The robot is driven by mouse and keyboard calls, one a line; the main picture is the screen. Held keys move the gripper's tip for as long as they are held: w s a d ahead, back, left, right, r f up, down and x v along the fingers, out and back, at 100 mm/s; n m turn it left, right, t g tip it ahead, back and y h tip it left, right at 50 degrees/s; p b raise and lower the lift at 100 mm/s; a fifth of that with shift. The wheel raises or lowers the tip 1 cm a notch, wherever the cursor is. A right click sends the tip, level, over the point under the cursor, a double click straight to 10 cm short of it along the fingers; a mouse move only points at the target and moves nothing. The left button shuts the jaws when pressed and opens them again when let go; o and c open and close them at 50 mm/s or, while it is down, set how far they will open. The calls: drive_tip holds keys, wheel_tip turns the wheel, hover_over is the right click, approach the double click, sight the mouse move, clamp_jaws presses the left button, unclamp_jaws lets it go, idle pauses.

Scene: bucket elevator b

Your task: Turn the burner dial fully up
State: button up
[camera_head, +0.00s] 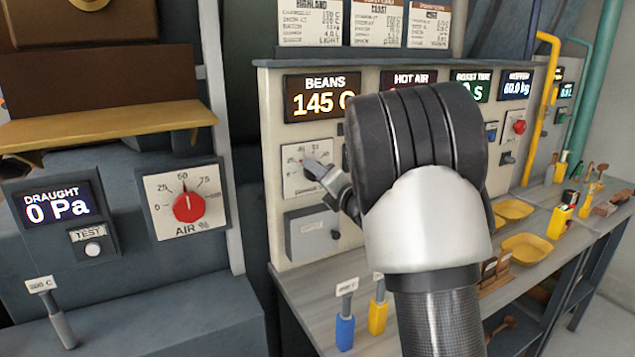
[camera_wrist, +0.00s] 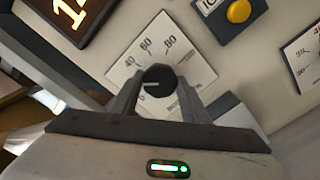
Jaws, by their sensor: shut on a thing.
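The burner dial is a black round knob on a white scale plate, seen in the wrist view (camera_wrist: 158,80) with 40, 60 and 80 printed around it. In the head view the dial's plate (camera_head: 297,181) sits on the cream panel below the BEANS display. My gripper (camera_wrist: 157,94) has one finger on each side of the knob and is shut on it; it also shows in the head view (camera_head: 322,174). The knob's white mark points roughly left in the wrist view. The low end of the scale is hidden by the finger, so I cannot read the exact setting.
The BEANS display (camera_head: 321,97) reads 145 C. A red AIR % knob (camera_head: 189,207) is on the left machine, pointing near 50. A grey box (camera_head: 312,234) is below the dial. Yellow trays (camera_head: 526,249) and tools stand on the bench. My arm hides the panel's middle.

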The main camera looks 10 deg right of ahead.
drive_tip(key=shift+m+p, duration=0.45)
drive_tip(key=shift+m, duration=14.15)
drive_tip(key=o, duration=1.1)
drive_tip(key=shift+c, duration=0.2)
